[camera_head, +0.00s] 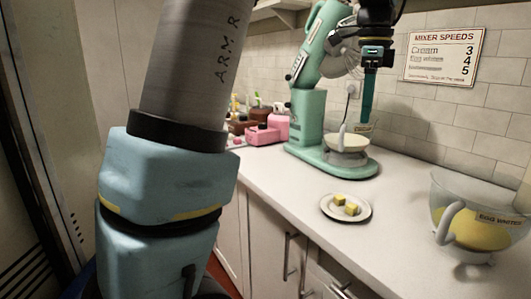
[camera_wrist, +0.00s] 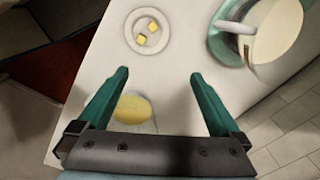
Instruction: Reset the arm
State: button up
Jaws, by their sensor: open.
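My gripper (camera_head: 366,122) hangs fingers-down in the head view, in front of the green stand mixer (camera_head: 306,120) and overlapping its small bowl (camera_head: 346,143). In the wrist view my gripper (camera_wrist: 160,73) has its two teal fingers spread wide, with nothing between the tips. My arm fills the left of the head view.
The white counter (camera_head: 290,190) carries the plate (camera_head: 328,211) with yellow cubes (camera_head: 346,204) and a glass bowl labelled egg whites (camera_head: 465,228) at the right. Pink items (camera_head: 265,133) stand at the back left. A mixer speeds sign (camera_head: 443,55) hangs on the tiled wall. Counter between plate and bowl is clear.

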jog(key=a+f+n+p, duration=0.1)
jog(key=a+f+n, duration=1.1)
jog(key=a, duration=0.4)
jog(key=s+a+f+n, duration=0.4)
jog(key=a+f+n, duration=0.1)
jog(key=a, duration=0.1)
jog(key=s+a+f+n+t+p, duration=0.1)
jog(key=s+a+f+n, duration=0.3)
jog(key=a+n, duration=0.1)
jog(key=shift+a+f, duration=0.35)
jog(key=shift+a, duration=0.55)
